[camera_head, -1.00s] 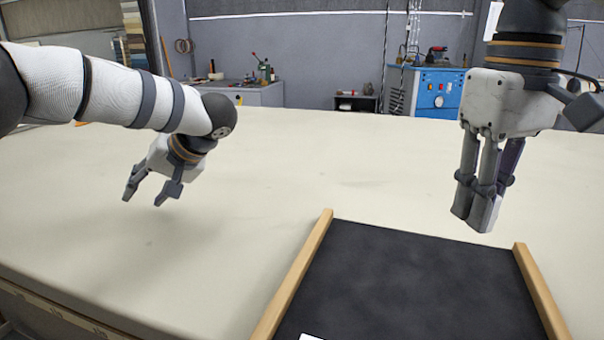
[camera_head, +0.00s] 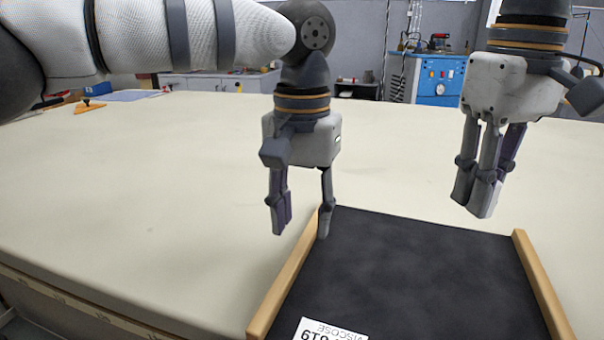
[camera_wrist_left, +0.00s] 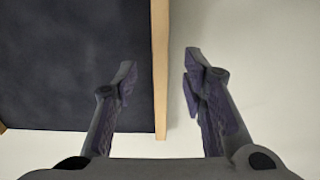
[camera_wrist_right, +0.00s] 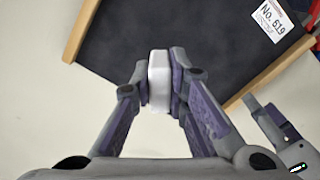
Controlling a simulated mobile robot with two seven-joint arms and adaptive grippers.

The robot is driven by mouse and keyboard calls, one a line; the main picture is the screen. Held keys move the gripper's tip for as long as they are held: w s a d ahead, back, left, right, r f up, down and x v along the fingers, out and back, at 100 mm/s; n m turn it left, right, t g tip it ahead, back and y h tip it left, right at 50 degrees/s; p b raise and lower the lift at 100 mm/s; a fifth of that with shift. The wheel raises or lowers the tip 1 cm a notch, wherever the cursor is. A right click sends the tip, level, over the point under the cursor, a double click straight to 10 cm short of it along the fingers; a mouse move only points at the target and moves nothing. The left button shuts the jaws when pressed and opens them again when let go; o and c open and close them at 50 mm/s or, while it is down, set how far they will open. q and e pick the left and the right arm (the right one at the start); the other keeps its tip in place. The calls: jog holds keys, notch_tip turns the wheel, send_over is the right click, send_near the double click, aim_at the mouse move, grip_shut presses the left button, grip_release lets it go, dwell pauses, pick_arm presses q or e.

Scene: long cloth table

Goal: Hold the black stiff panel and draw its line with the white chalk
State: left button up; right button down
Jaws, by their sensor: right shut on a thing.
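The black panel (camera_head: 400,270) lies flat on the table, with a wooden strip along its left edge (camera_head: 285,285) and another along its right edge (camera_head: 540,285). My left gripper (camera_head: 302,228) is open and empty, above the left strip near the panel's far left corner. In the left wrist view the left strip (camera_wrist_left: 160,70) runs between the open fingers. My right gripper (camera_head: 478,208) is shut on the white chalk (camera_wrist_right: 159,80), a pale block between its fingertips. It is held above the panel's far right part; in the head view the fingers mostly hide the chalk.
A white printed label (camera_head: 330,330) lies on the panel's near part. The cream table (camera_head: 150,200) is clear to the left and behind the panel. A small orange and black item (camera_head: 90,106) lies at the far left.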

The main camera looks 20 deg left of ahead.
aim_at(302, 244)
pick_arm(q)
notch_tip(302, 244, down, 4)
jog(key=shift+f, duration=0.15)
grip_shut()
dwell(1.2)
